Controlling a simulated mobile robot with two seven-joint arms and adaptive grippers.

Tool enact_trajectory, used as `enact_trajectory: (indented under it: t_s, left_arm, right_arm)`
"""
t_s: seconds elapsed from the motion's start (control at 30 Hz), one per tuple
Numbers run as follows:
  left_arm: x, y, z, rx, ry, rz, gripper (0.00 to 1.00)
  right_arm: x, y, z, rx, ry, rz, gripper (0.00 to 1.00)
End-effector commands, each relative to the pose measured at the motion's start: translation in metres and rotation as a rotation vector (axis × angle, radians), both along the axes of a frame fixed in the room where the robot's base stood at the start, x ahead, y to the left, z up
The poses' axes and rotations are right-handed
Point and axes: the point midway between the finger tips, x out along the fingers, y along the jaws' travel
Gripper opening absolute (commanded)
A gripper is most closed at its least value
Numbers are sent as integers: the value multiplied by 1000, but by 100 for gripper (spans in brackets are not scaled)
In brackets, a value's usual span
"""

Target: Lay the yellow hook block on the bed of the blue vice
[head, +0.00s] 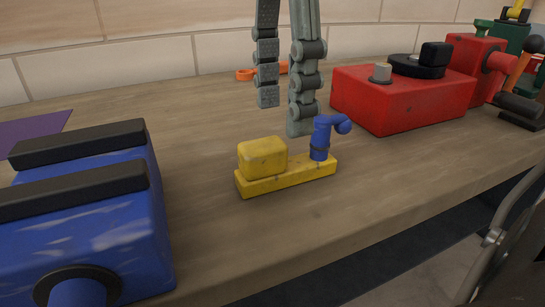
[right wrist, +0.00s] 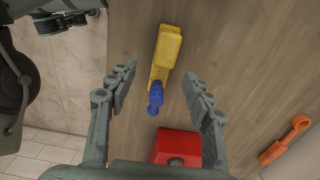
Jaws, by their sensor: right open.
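The yellow hook block (head: 262,160) lies on the bench. It has a flat base with a raised yellow block at its left end and a blue hook (head: 322,137) standing at its right end. The block also shows in the right wrist view (right wrist: 167,48). My right gripper (head: 284,116) is open just behind the block and above the bench, apart from it. In the right wrist view, the blue hook lies between its spread fingers (right wrist: 158,97). The blue vice (head: 95,200) stands at the left, with two black jaws and a gap between them. Its bed is mostly hidden.
A red machine block (head: 400,98) with a black disc stands right of the hook block. An orange wrench (right wrist: 285,138) lies behind. A purple sheet (head: 33,132) lies at the far left. A grey linked part, possibly my left gripper (right wrist: 68,20), shows in the wrist view. The front bench is clear.

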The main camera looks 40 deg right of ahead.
Motion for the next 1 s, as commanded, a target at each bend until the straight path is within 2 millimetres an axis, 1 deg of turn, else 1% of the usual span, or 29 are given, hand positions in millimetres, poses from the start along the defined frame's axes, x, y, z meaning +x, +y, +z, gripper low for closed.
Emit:
enact_trajectory:
  t_s: [0.33,0.43,0.67,1.0]
  left_arm:
    - [-3,1,9,6,-6,0,40]
    - [-4,1,11,7,-6,0,40]
    - [-4,1,11,8,-6,-1,40]
    - [-4,1,11,8,-6,-1,40]
  right_arm:
    - [5,0,-49,3,1,-3,51]
    - [5,0,-55,5,0,-5,51]
    - [6,0,-56,5,-1,-5,51]
    - [6,0,-56,6,-2,-5,9]
